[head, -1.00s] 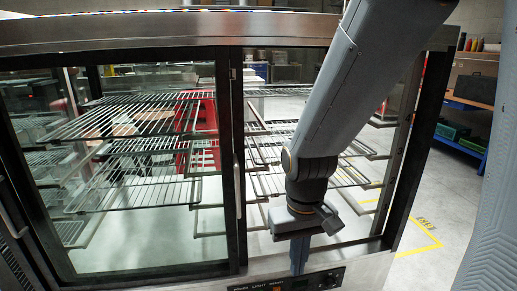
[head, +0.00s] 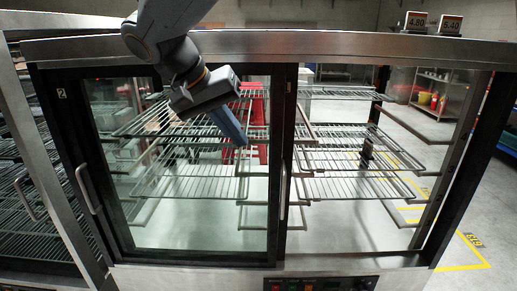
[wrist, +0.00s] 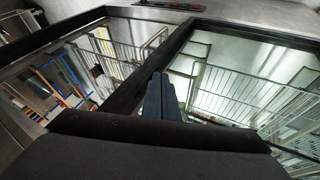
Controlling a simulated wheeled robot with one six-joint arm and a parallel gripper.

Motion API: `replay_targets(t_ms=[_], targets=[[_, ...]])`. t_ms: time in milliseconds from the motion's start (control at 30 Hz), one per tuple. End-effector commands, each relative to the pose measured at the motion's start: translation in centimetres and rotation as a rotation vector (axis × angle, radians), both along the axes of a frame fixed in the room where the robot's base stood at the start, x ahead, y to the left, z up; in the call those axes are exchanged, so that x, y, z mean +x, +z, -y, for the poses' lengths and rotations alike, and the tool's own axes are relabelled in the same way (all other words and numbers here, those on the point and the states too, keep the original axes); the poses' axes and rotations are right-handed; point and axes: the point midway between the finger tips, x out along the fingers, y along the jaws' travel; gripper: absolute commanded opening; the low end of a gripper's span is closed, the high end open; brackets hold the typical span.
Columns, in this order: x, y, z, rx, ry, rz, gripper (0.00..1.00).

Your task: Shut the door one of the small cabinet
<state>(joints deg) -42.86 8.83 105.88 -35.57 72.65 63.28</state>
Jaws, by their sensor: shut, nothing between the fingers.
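The small cabinet (head: 400,258) is a steel-framed display case with wire shelves inside. A black-framed glass door (head: 180,256) covers its left half, with a pale upright handle (head: 88,188) at its left edge. A small mark that looks like a 2 is on the upper left frame. The right half (head: 345,225) looks open onto the shelves, though clear glass there cannot be ruled out. My gripper (head: 243,142) is shut and empty, in front of the left pane's upper right part. In the wrist view its fingers (wrist: 160,95) point toward a dark frame bar; contact cannot be told.
Another steel unit with wire racks and a handle (head: 30,198) stands close at the left. Two price signs (head: 416,22) stand on the cabinet's top. A control panel (head: 320,284) runs along its base. Open floor with yellow markings (head: 462,255) lies to the right.

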Motion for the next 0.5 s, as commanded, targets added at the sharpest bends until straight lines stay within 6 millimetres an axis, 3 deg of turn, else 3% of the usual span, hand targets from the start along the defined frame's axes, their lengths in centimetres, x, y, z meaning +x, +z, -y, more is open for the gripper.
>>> replay_targets(t_ms=[500], targets=[[3.0, -7.8, 4.3, -0.002, -0.002, -0.006, 0.0]])
